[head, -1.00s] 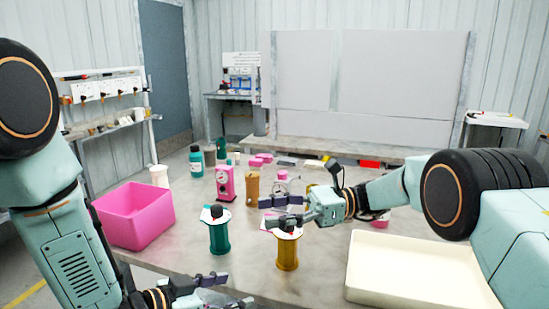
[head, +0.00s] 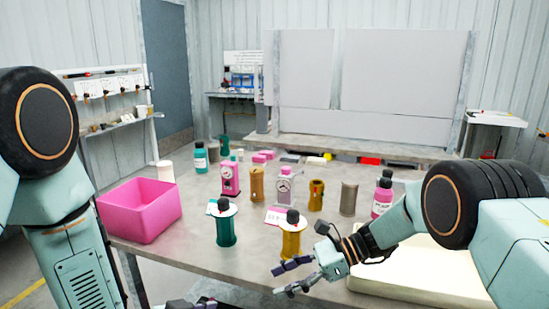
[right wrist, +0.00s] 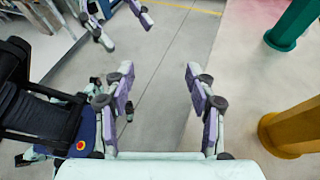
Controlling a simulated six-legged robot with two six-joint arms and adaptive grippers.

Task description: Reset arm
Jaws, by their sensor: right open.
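My right gripper (head: 276,281) is open and empty at the table's front edge, just in front of the yellow pump body (head: 291,241). In the right wrist view its fingers (right wrist: 158,72) are wide apart with only floor between them. My left gripper (head: 190,303) is mostly cut off at the bottom of the head view. In the right wrist view the left gripper (right wrist: 125,30) shows with its fingers apart and nothing between them. The green pump body (head: 226,229) stands upright left of the yellow one, each with a white disc and dark knob on top.
A pink bin (head: 140,210) stands at the table's left. A cream tray (head: 420,277) lies at the right, partly behind my right arm. Pink gauge units (head: 230,179), cylinders and bottles (head: 382,198) stand farther back. Yellow and green bodies are close to the right gripper's side.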

